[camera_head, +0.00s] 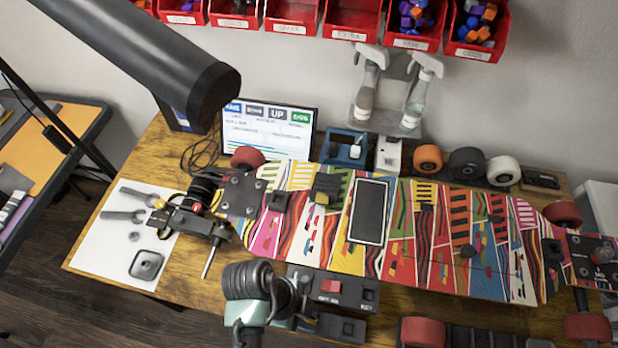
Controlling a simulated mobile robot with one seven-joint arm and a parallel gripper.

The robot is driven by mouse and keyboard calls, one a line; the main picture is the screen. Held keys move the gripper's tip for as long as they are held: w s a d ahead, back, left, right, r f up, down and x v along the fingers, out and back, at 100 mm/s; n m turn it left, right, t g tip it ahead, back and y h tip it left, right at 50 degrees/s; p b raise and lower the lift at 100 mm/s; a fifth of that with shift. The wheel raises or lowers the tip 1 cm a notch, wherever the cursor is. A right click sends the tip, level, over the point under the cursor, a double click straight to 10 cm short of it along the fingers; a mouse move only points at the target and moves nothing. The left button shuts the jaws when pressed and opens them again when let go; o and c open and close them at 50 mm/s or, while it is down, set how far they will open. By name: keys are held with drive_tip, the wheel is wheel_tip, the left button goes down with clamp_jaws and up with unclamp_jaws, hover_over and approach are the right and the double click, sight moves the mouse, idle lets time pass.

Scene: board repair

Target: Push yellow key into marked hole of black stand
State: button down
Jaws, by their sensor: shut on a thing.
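My gripper (287,300) is at the bottom centre, low over the front of the table, below a dark ribbed wrist and a teal link. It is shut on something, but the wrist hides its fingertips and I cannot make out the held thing. A small black block (326,184) with a yellow part (320,198) sits on the painted skateboard (420,235), up and right of my gripper. I cannot tell whether these are the black stand and the yellow key. No hole mark can be made out.
A black box with a red button (331,286) lies right beside my gripper. A white sheet (105,245) with tools lies left, next to a black device (202,195). A screen (268,128), spray bottles (415,95) and loose wheels (467,162) line the back. Red bins (291,14) hang above.

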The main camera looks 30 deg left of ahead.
drive_tip(key=shift+f, duration=0.35)
idle(0.3)
drive_tip(key=c, duration=0.6)
unclamp_jaws()
drive_tip(key=shift+r, duration=0.1)
drive_tip(key=shift+w, duration=0.1)
drive_tip(key=shift+c, duration=0.4)
drive_tip(key=shift+o, duration=0.4)
drive_tip(key=shift+r, duration=0.1)
drive_tip(key=shift+r, duration=0.15)
